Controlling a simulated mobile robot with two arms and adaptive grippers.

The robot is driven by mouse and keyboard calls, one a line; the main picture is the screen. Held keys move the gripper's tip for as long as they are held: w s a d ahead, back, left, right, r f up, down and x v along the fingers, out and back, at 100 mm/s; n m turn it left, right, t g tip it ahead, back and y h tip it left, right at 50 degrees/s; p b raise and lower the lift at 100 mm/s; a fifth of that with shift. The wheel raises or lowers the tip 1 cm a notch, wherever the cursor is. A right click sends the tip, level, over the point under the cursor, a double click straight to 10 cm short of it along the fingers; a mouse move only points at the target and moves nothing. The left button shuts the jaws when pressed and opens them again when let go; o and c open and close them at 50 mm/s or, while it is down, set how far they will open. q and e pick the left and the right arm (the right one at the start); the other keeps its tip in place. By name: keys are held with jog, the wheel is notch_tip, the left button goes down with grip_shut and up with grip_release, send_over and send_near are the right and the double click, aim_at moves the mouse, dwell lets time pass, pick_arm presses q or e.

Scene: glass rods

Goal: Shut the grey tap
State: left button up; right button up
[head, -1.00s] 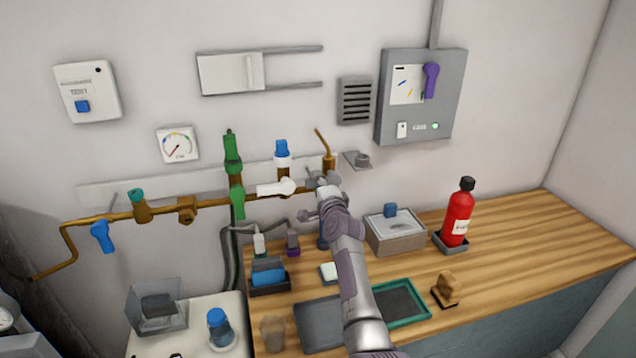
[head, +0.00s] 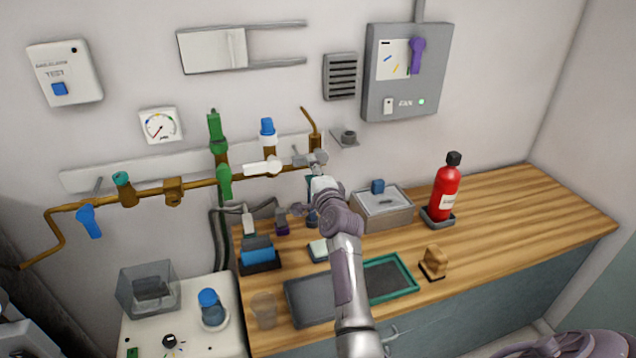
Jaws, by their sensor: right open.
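The brown pipe (head: 205,184) runs along the wall, and its right end turns up into a thin spout. A small grey part, which looks like the grey tap (head: 301,157), sits near that end, just right of the white tap (head: 262,168). The tap's handle angle is hard to make out. My left gripper is not in view.
Other taps on the pipe are blue (head: 89,221) and green (head: 224,182). On the wooden bench below are a grey box (head: 383,210), a red bottle (head: 445,194), a green-rimmed tray (head: 408,285) and a blue sponge-like block (head: 257,255). The bench's right part is clear.

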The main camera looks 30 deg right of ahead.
jog(key=v, duration=0.6)
jog(key=shift+s, duration=0.15)
